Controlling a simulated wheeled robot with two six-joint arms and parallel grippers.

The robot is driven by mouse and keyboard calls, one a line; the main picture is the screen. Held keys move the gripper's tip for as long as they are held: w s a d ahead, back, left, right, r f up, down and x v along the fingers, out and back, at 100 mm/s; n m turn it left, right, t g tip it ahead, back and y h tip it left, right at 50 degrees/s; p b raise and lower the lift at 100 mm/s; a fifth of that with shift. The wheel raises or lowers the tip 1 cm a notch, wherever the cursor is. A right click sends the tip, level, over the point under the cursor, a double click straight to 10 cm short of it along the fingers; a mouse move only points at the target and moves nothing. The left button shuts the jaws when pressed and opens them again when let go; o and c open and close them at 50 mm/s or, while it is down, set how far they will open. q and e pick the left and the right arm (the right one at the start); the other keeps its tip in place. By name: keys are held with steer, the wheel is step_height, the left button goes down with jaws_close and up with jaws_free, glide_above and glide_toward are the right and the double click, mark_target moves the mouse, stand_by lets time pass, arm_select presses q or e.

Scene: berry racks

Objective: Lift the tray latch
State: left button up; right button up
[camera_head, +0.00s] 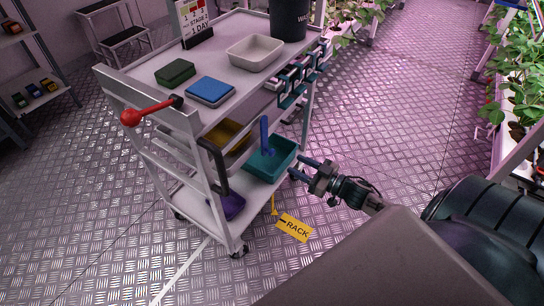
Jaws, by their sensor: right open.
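A metal cart stands left of centre. On its lower level is a teal tray (266,170) with a blue upright piece (264,134) on it. A red lever with a round knob (131,117) sticks out at the cart's near left end. I cannot tell for certain which part is the tray latch. My right gripper (297,168) is open, just right of the teal tray, with its two fingers pointing left at the tray's side. Contact with the tray cannot be made out. My left gripper is not in view.
The cart's top (165,57) holds a white bin (255,52), a blue box (210,91), a green box (175,72), a sign and a dark bucket (289,20). A yellow RACK tag (293,227) hangs by the lower shelf. Plant racks stand at right; floor between is clear.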

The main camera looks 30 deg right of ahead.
mark_target(274, 153)
steer(key=x, duration=1)
steer(key=shift+w+a+r, duration=0.1)
steer(key=shift+w, duration=0.2)
jaws_close()
